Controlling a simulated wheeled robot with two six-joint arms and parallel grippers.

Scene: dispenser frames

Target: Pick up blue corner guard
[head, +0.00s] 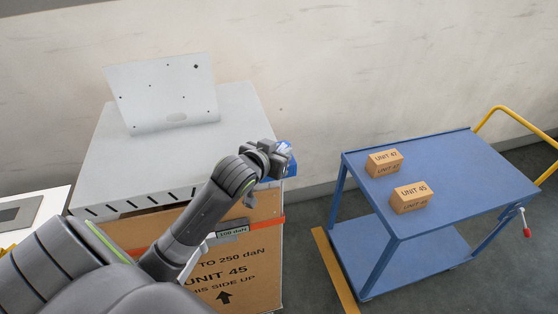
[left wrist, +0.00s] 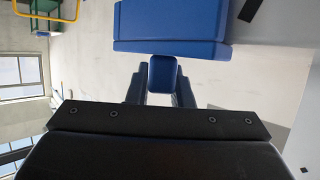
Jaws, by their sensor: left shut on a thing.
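The blue corner guard (head: 291,166) shows in the head view just beyond my left gripper (head: 279,153), near the top right corner of the large carton. It is partly hidden by the gripper. In the left wrist view the guard (left wrist: 172,25) fills the top centre, with a smaller blue block below it. My left gripper is shut on the guard. Whether the guard touches the carton or the grey panel cannot be told. My right gripper is not in view.
The carton (head: 240,270) has an orange strap (head: 270,224) around it and a grey slotted panel (head: 150,165) on top. A blue cart (head: 450,190) at the right carries two small boxes, UNIT 47 (head: 384,163) and UNIT 45 (head: 410,197). Floor shows between carton and cart.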

